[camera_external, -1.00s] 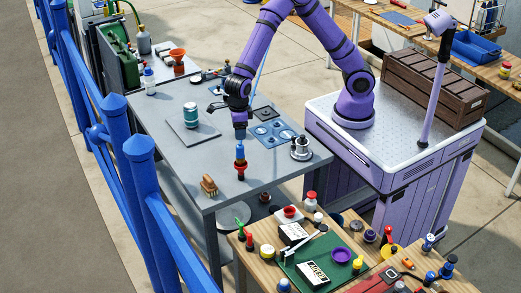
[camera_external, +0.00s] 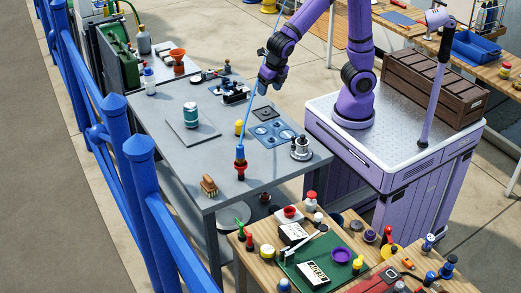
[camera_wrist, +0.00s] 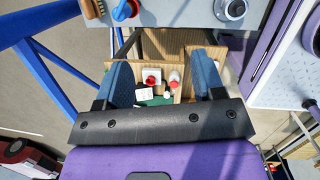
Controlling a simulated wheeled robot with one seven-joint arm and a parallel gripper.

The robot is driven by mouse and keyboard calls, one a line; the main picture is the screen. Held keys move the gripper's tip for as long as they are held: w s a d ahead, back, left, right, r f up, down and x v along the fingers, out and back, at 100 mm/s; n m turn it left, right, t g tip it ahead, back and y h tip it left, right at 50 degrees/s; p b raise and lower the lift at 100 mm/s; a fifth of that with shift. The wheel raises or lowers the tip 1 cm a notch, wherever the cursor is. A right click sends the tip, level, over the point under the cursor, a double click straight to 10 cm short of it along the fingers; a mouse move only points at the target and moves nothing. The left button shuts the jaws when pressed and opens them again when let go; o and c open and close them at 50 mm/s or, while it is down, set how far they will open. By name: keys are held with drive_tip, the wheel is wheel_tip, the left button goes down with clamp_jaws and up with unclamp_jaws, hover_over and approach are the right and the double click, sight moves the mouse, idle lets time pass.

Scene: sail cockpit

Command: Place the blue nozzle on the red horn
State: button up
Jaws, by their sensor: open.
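The blue nozzle (camera_external: 240,153) sits on top of the red horn (camera_external: 240,170), which stands on the grey table near its front right part. A thin pale-blue line runs up from the nozzle past my gripper; I cannot tell if it touches the gripper. My gripper (camera_external: 259,90) is above and behind the nozzle, apart from it. In the wrist view my gripper (camera_wrist: 163,72) has its two blue fingers spread, with nothing between them. The nozzle (camera_wrist: 122,12) and part of the red horn (camera_wrist: 134,6) show at the top edge there.
A teal can (camera_external: 190,115) on a dark mat, a yellow pot (camera_external: 239,127), a metal fitting (camera_external: 300,148) and a brush (camera_external: 209,185) stand around on the grey table. A wooden table (camera_external: 262,268) with several small items is in front. A blue railing (camera_external: 150,200) runs along the left.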

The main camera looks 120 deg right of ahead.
drive_tip(key=s+r+m+t+y, duration=0.1)
drive_tip(key=s+r+m, duration=0.3)
drive_tip(key=s+m, duration=0.6)
drive_tip(key=s+r+m+t+y, duration=0.1)
drive_tip(key=s+r+m+t, duration=0.2)
drive_tip(key=s+m, duration=0.6)
drive_tip(key=s+r, duration=0.1)
drive_tip(key=s, duration=0.4)
drive_tip(key=shift+d+m, duration=0.15)
drive_tip(key=shift+m, duration=0.25)
